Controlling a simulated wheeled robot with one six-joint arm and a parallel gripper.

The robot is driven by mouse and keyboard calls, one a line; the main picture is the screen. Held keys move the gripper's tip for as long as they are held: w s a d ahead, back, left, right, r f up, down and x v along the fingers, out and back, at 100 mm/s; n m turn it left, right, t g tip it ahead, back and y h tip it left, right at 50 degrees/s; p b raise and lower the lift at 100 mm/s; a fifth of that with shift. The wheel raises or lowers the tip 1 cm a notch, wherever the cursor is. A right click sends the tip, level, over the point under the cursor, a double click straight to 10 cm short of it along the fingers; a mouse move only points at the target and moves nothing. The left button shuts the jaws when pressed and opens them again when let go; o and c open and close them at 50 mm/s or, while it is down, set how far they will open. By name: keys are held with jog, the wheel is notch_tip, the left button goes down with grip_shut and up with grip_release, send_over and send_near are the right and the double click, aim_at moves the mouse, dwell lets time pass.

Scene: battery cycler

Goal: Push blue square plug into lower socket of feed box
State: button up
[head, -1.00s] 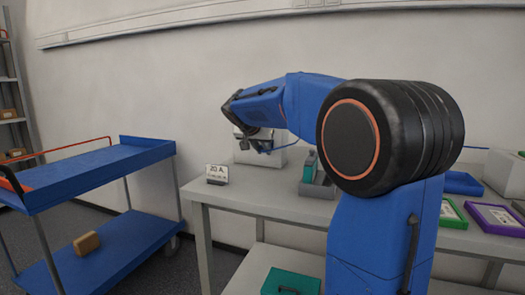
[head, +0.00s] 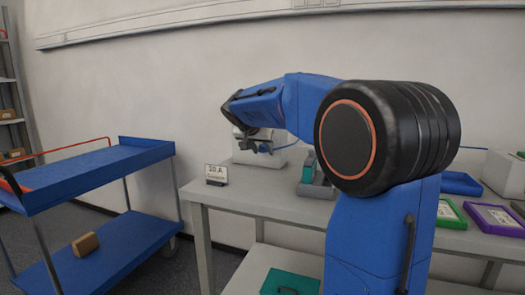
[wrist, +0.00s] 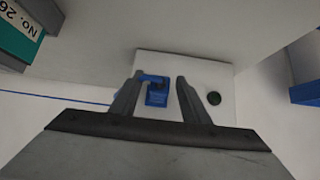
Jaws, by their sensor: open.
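The white feed box (head: 287,156) stands on the grey table near the wall, partly behind my arm in the head view. It also shows in the wrist view (wrist: 205,72). My gripper (wrist: 160,79) is open in front of it, one finger on each side of the blue square plug (wrist: 157,98). The plug sits against the box face, nearer the left finger, with a gap to the right finger. I cannot tell how deep it sits, and the socket is hidden behind it. A thin blue cable (wrist: 60,97) runs off left in the wrist view.
A small sign (head: 216,174) and a grey holder with a teal block (head: 309,168) stand on the table (head: 260,203). A blue cart (head: 90,170) is at left.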

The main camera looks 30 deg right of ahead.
jog(key=v, duration=1.7)
jog(key=s+a+f+n+y, duration=0.2)
jog(key=s+a+f+n, duration=0.1)
jog(key=s+f, duration=0.8)
jog(key=s+a+f+n+y, duration=0.3)
jog(key=s+a+f+n, duration=0.1)
jog(key=s+f, duration=0.7)
jog(key=s+a+f+n+g+y, duration=0.1)
jog(key=s+a+f+n+y, duration=0.1)
jog(key=s+f, duration=0.9)
jog(key=shift+s+a+f+n, duration=0.25)
jog(key=shift+s+a+n, duration=0.4)
jog(key=shift+a, duration=0.5)
